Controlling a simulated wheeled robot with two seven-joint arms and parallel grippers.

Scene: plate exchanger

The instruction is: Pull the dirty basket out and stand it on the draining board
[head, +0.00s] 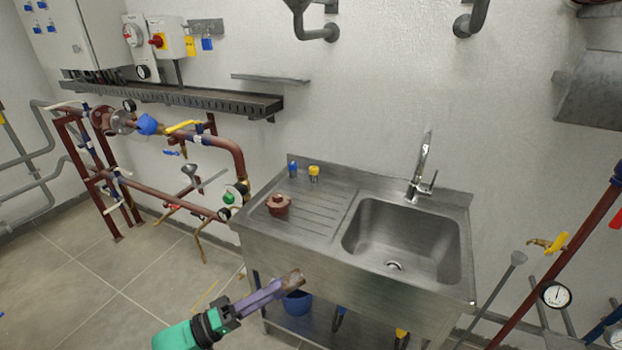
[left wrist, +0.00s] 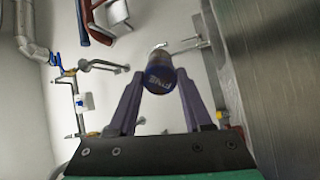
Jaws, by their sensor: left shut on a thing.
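My left gripper (head: 280,288) is in front of the sink unit, left of its basin, with its purple fingers pointing right. It is shut on a small brownish cylinder, seemingly the dirty basket (head: 294,278). In the left wrist view the basket (left wrist: 160,80) sits between the fingertips, its near end blue with lettering. The draining board (head: 325,215) is the ribbed left part of the steel sink top, behind and above the gripper in the head view. The basket is apart from it. My right gripper is not in view.
A reddish-brown round part (head: 278,205) stands on the board's left side. A small blue item (head: 292,169) and a yellow one (head: 313,173) stand at its back. The basin (head: 400,240) and tap (head: 424,170) are right. A blue bucket (head: 297,303) is below. Pipework (head: 180,138) is left.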

